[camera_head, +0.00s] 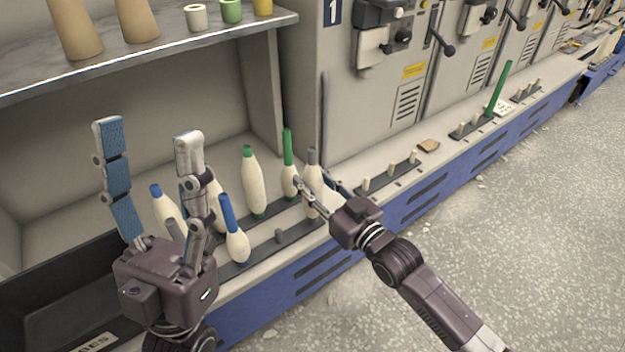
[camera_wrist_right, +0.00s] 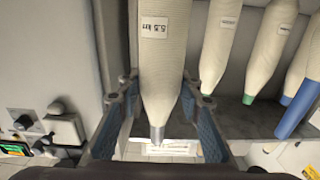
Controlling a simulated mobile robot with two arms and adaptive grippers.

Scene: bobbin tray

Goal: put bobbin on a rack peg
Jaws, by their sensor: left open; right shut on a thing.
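My right gripper (camera_head: 318,198) is shut on a cream bobbin with a grey tip (camera_head: 313,176), upright at the right end of the near rack (camera_head: 262,246). In the right wrist view this bobbin (camera_wrist_right: 163,75) sits between both fingers, with a small printed label. Whether its base is on a peg is hidden. Green-tipped bobbins (camera_head: 254,182) and blue-tipped bobbins (camera_head: 235,240) stand close by, to the left. My left gripper (camera_head: 148,132) is open and empty, fingers pointing up, left of the bobbins.
A shelf (camera_head: 150,52) with cones and small spools overhangs at upper left. Machine cabinets (camera_head: 385,90) stand behind. Further racks with short pegs (camera_head: 385,178) run along the ledge to the right, one with a tall green rod (camera_head: 499,90). A black bin (camera_head: 70,300) sits at lower left.

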